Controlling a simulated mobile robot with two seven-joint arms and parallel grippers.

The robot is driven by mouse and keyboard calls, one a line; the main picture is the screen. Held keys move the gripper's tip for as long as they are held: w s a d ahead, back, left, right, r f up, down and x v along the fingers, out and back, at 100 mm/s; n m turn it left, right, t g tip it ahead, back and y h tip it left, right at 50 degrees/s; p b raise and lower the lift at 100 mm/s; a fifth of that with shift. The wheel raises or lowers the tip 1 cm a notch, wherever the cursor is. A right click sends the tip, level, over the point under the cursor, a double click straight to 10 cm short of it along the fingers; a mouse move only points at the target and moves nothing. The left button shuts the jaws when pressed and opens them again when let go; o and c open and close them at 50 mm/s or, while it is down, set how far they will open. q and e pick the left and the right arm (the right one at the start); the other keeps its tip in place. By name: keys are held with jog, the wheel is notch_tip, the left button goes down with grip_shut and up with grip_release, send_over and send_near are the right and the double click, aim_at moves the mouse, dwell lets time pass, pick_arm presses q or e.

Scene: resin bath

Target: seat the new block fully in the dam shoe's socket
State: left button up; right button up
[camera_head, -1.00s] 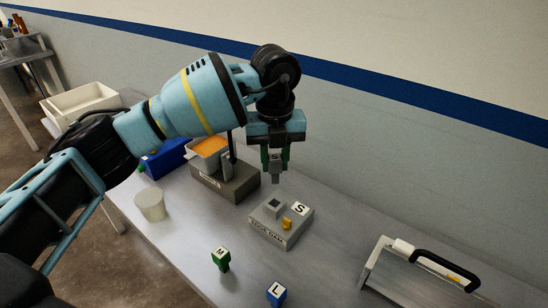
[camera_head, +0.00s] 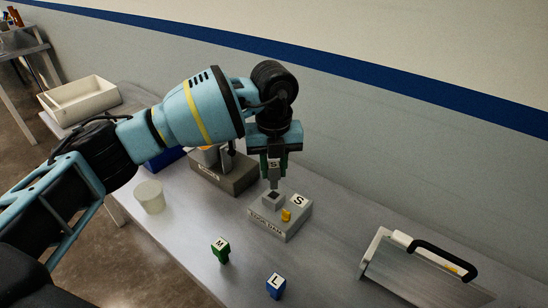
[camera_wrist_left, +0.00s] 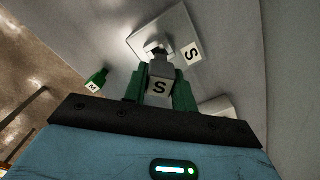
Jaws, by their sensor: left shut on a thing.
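My left gripper (camera_head: 273,166) points down and is shut on a grey block marked S (camera_head: 274,172). The block also shows between the green fingers in the left wrist view (camera_wrist_left: 159,86). The grey dam shoe (camera_head: 280,222) stands on the table under it, with a raised square socket (camera_head: 272,198), a white S label and a small yellow part on top. The block's narrow lower end is just above the socket or at its mouth; I cannot tell whether it touches. My right gripper is not in view.
A green block marked M (camera_head: 220,250) and a blue block marked L (camera_head: 276,286) stand in front. A black-handled frame (camera_head: 420,268) is right.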

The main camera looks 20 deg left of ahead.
pick_arm(q)
jog(key=shift+f, duration=0.75)
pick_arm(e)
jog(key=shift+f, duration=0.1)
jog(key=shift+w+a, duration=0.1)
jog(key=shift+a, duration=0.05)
pick_arm(q)
jog(key=shift+r, duration=0.1)
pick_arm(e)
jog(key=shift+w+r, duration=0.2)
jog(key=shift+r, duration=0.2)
pick_arm(q)
jog(key=shift+p, duration=0.35)
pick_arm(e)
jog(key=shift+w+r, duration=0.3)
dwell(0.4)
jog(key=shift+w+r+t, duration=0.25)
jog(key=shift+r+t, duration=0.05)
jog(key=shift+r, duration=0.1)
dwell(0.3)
pick_arm(q)
jog(key=shift+f, duration=0.7)
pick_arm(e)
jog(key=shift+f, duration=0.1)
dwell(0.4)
